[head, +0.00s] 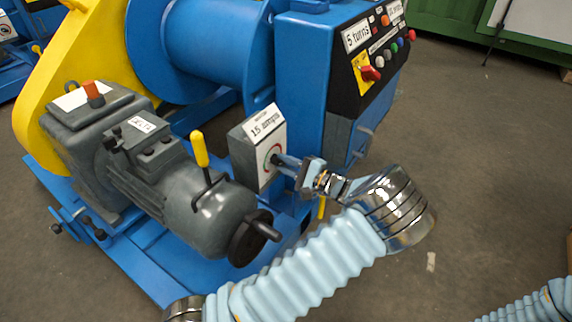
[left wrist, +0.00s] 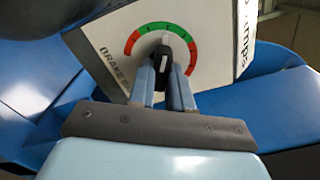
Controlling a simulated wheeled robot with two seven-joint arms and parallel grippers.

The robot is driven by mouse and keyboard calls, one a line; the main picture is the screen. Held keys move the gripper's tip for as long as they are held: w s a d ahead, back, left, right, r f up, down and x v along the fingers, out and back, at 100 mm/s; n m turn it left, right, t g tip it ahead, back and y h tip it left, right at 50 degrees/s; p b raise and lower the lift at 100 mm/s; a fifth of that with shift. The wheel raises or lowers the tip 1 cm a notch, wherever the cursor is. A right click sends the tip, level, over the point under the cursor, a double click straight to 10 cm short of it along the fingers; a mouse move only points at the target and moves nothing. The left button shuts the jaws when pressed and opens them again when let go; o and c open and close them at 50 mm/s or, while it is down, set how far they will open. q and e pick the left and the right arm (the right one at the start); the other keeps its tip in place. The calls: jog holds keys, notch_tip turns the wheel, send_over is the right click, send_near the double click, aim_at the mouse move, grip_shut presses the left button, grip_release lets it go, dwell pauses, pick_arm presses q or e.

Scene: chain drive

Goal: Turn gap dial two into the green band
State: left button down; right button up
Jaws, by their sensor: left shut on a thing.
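The dial (left wrist: 140,45) is on the white face of a grey box (head: 240,150); in the head view its face (head: 266,168) is partly covered by my gripper. Its scale has a green band at the top and red bands at both sides. My left gripper (left wrist: 165,82) is shut on the black knob (left wrist: 164,51), one finger on each side; it also shows in the head view (head: 284,161). The knob's light pointer mark appears to point up into the green band. Lettering beside the dial starts "BRA"; its number is not readable. My right gripper is out of view.
A grey motor (head: 205,215) with a yellow-handled lever (head: 201,150) and a black handwheel (head: 250,238) stands left of the box. A blue control cabinet (head: 320,60) with buttons and a red switch (head: 371,73) rises behind. The floor at right is mostly clear.

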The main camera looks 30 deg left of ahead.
pick_arm(q)
jog(key=shift+f, duration=0.1)
jog(key=c, duration=1)
grip_release()
jog(key=shift+c, duration=0.2)
jog(key=s+d, duration=0.1)
jog(key=d, duration=1.3)
